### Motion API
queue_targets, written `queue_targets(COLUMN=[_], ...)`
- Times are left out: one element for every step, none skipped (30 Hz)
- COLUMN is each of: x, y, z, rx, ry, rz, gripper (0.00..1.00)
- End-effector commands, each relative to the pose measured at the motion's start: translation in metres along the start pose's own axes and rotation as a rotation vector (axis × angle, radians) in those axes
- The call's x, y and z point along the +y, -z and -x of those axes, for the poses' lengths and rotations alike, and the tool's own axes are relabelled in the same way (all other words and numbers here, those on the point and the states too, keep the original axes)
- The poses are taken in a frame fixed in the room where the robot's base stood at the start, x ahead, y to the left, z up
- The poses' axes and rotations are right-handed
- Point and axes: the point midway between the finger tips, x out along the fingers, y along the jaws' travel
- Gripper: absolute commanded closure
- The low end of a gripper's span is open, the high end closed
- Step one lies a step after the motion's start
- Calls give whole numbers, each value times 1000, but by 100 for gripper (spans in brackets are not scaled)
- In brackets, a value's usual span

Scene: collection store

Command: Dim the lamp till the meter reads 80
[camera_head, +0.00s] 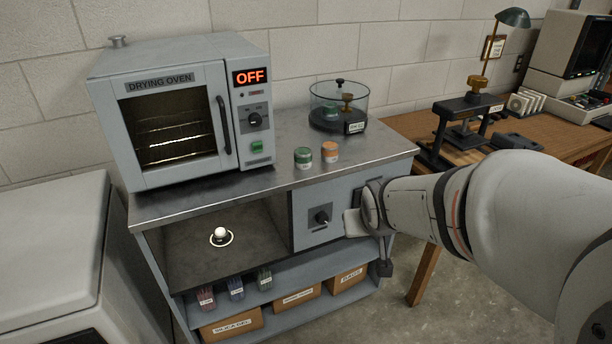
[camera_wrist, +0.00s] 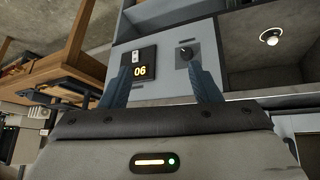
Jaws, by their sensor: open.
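The lamp (camera_head: 221,234) is a small white bulb in a pale ring, lit, in the open bay of the grey cabinet; it also shows in the wrist view (camera_wrist: 269,38). The dark dimmer knob (camera_head: 321,217) is on the cabinet's front panel, right of the bay; in the wrist view the knob (camera_wrist: 185,53) is near one fingertip. The meter (camera_wrist: 140,72) has orange digits, upside down in the wrist view; turned upright they read 90. It is hidden behind my gripper in the head view. My gripper (camera_head: 366,224) is open and empty before the panel, fingers apart (camera_wrist: 160,67).
A drying oven (camera_head: 185,110) showing OFF, a green jar (camera_head: 303,158), an orange jar (camera_head: 330,152) and a glass desiccator (camera_head: 338,105) stand on the cabinet top. A wooden desk (camera_head: 425,125) stands at the right.

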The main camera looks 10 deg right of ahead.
Motion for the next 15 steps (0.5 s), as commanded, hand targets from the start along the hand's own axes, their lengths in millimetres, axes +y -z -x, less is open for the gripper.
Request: queue_targets(x=[3, 4, 6, 6, 6, 6, 5, 3, 1, -1, -4, -7, -10, -12, -16], y=[2, 8, 16, 21, 26, 32, 36, 39, 42, 44, 45, 45, 45, 44, 42], z=[-42, -57, -77, -92, -106, -125, -138, -151, -168, -180, -192, -207, -217, -226, -237], rx=[59, 102, 159, 202, 246, 303, 344, 385, 439, 480, 520, 571, 608, 643, 689], ry=[-3, 0, 7, 17, 24, 39, 55, 74, 102, 126, 152, 188, 218, 248, 288], rz=[0, 3, 5, 7, 9, 10, 13, 14, 13, 14, 11, 7, 3, -1, -10], gripper=[44, 44, 44, 44, 44, 44, 44, 44, 44, 44, 44, 44, 44, 44, 44])
